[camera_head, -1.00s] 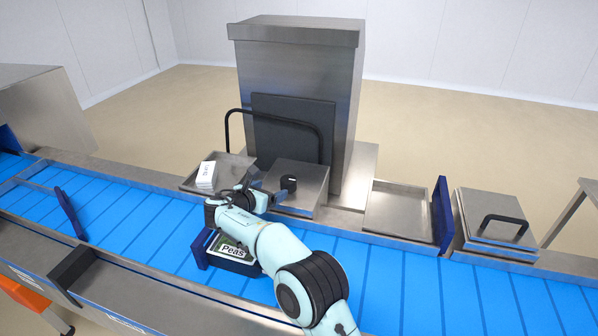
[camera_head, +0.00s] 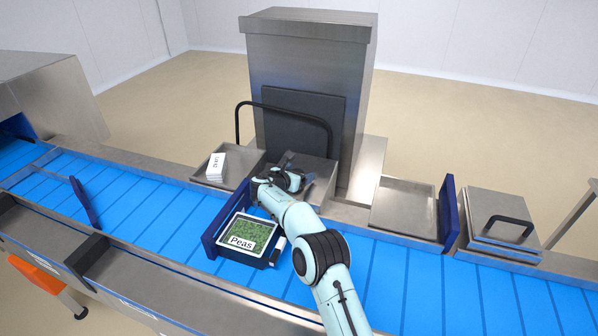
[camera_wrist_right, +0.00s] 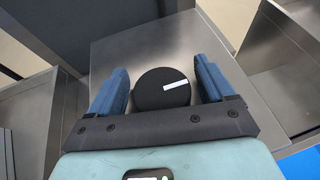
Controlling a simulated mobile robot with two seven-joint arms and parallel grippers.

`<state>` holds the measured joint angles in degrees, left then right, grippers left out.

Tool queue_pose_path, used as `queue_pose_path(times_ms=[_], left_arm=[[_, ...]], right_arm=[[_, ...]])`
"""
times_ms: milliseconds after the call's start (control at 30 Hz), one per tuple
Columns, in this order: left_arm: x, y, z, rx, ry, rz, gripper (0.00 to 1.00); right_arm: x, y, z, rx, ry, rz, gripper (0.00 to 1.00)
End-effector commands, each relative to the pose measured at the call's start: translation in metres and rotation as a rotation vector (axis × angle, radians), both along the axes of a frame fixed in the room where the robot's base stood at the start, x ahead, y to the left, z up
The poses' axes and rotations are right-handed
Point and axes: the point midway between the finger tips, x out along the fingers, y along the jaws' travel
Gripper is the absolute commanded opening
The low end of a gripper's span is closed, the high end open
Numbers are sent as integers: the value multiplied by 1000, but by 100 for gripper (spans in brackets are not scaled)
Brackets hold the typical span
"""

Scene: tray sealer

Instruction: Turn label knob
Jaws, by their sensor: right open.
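The label knob (camera_wrist_right: 162,90) is a round black dial with a white pointer line, seen in the right wrist view. It sits on the steel top of a small box (camera_wrist_right: 125,52). The pointer aims right and slightly upward in that view. My right gripper (camera_wrist_right: 160,74) is open, with one blue finger on each side of the knob and visible gaps to it. In the head view my right gripper (camera_head: 296,172) is over the steel box and hides the knob. My left gripper is not in view.
A dark tray of peas labelled "Peas" (camera_head: 241,242) stands on the blue conveyor (camera_head: 150,215) beside a blue guide. White labels (camera_head: 217,163) lie in a steel pan (camera_head: 206,176). A tall steel cabinet (camera_head: 310,60) with a black bar (camera_head: 285,107) rises behind. An empty pan (camera_head: 400,205) is right.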

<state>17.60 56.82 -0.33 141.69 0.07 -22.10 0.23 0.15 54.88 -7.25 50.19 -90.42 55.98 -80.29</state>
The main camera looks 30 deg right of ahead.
Motion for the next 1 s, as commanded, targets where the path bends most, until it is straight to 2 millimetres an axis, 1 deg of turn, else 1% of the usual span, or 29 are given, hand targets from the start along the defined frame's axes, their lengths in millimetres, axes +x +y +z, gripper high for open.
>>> queue_pose_path(times_ms=[100,333,367,400,467,500,533,700,1000], left_arm=[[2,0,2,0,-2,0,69],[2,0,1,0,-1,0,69],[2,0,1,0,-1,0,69],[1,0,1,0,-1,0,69],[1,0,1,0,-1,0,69],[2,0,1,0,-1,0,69],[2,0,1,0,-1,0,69],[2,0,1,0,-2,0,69],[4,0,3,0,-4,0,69]], right_arm=[[2,-4,-3,0,1,0,82],[2,-4,-4,0,2,1,82],[2,-4,-4,0,2,1,79],[2,-4,-4,0,2,1,66],[2,-4,-4,0,2,1,46],[2,-4,-4,0,2,0,33],[2,-4,-4,0,2,0,30],[2,-5,-3,-3,1,-13,31],[0,-7,-2,-6,-1,-123,31]])
